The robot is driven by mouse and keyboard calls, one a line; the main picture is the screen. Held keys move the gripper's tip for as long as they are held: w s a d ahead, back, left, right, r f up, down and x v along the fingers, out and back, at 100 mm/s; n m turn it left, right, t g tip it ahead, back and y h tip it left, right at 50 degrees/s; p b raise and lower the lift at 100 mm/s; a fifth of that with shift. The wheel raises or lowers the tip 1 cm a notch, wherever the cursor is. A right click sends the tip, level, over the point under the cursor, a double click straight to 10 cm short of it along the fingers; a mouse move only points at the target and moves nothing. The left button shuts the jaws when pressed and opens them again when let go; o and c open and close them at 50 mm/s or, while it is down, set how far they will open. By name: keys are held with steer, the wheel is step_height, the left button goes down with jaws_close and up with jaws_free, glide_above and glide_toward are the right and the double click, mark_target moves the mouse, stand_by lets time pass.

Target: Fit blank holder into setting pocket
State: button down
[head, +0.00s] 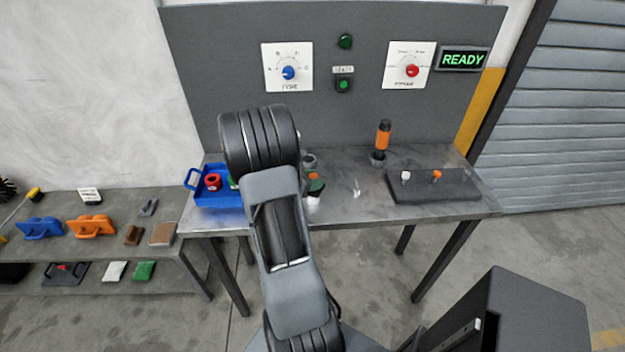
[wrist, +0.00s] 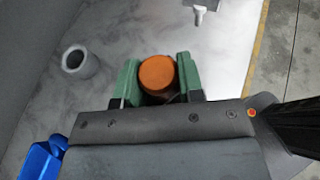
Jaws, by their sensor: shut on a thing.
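My gripper (wrist: 159,82) has green fingers shut on an orange-topped round piece (wrist: 158,72), which I take to be the blank holder. In the head view the gripper (head: 315,187) is above the bench, partly hidden by my arm. A whitish part (head: 313,201) shows just below the fingers; I cannot tell if it belongs to the held piece. A grey hollow round socket (wrist: 78,62), possibly the setting pocket, stands on the bench to the left of the fingers in the wrist view. It also shows behind the gripper in the head view (head: 309,160).
A blue tray (head: 222,200) with a red ring (head: 213,182) stands at the bench's left. A white fitting (head: 356,188) lies mid-bench. An orange-handled tool (head: 383,136) stands upright. A dark pad (head: 450,190) holds white-topped and orange-topped pieces at right. The sign (head: 463,59) reads READY.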

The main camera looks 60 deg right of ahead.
steer(key=shift+f+b, duration=0.3)
steer(key=shift+f, duration=0.05)
steer(key=c, duration=0.7)
jaws_free()
steer(key=shift+o, duration=0.2)
steer(key=shift+a, duration=0.1)
steer(key=v, duration=1.3)
steer(key=shift+w+a+b, duration=0.2)
steer(key=shift+b, duration=0.1)
